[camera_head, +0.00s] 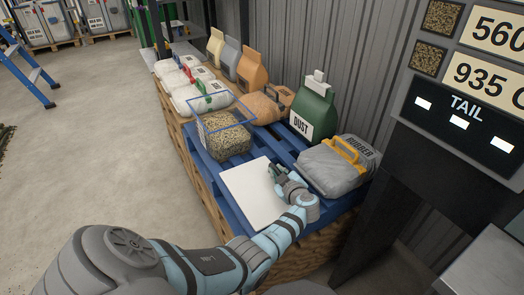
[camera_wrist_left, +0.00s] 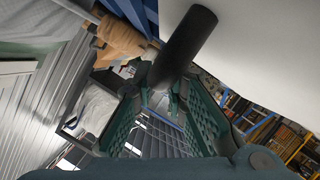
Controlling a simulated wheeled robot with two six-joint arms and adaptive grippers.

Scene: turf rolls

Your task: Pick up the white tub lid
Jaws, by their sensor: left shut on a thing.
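The white tub lid (camera_head: 248,195) is a flat pale panel at the near end of the blue pallet, beside an open clear tub (camera_head: 206,121) with a blue rim. My left gripper (camera_head: 279,173) is at the lid's right side. In the left wrist view the lid (camera_wrist_left: 265,40) fills the upper right, and a dark round bar (camera_wrist_left: 187,42), seemingly its handle, runs to between the fingers (camera_wrist_left: 160,95). The gripper is shut on that handle. I cannot tell whether the lid is clear of the pallet. My right gripper is not in view.
The tub holds a speckled grain-like block (camera_head: 226,142). A grey rubber bag (camera_head: 330,168) with a yellow handle lies close right of my gripper, and a green dust bag (camera_head: 314,112) stands behind. A dark post with sign panels (camera_head: 460,118) stands right.

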